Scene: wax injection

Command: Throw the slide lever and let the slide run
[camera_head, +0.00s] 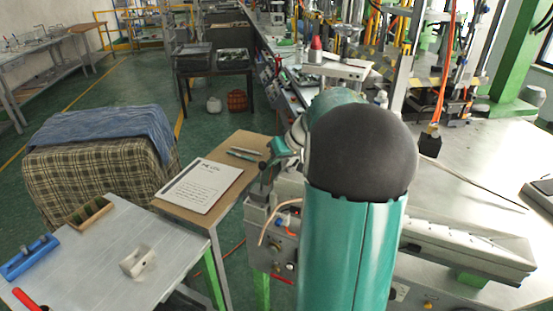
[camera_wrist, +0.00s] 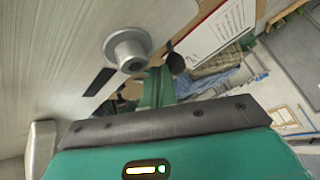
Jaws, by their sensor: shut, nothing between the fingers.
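A grey control box (camera_head: 272,245) is fixed at the near-left end of the steel bench, with small knobs and a red-handled part (camera_head: 283,280) low on it. My gripper (camera_head: 264,187) is shut and empty, close above the box top; whether it touches cannot be told. In the wrist view, a round metal boss (camera_wrist: 127,50) stands out from a pale metal face. A dark round knob (camera_wrist: 176,63) is just right of it. I cannot tell for certain which part is the slide lever. My arm hides much of the bench; my fingertips are not clear in the wrist view.
A wooden table with a paper sheet (camera_head: 200,186) and pens stands left of the box. A grey table (camera_head: 100,262) with a blue tool (camera_head: 30,257) and a wooden tray (camera_head: 88,214) is at lower left. A covered bin (camera_head: 100,165) stands behind. Green floor is open beyond.

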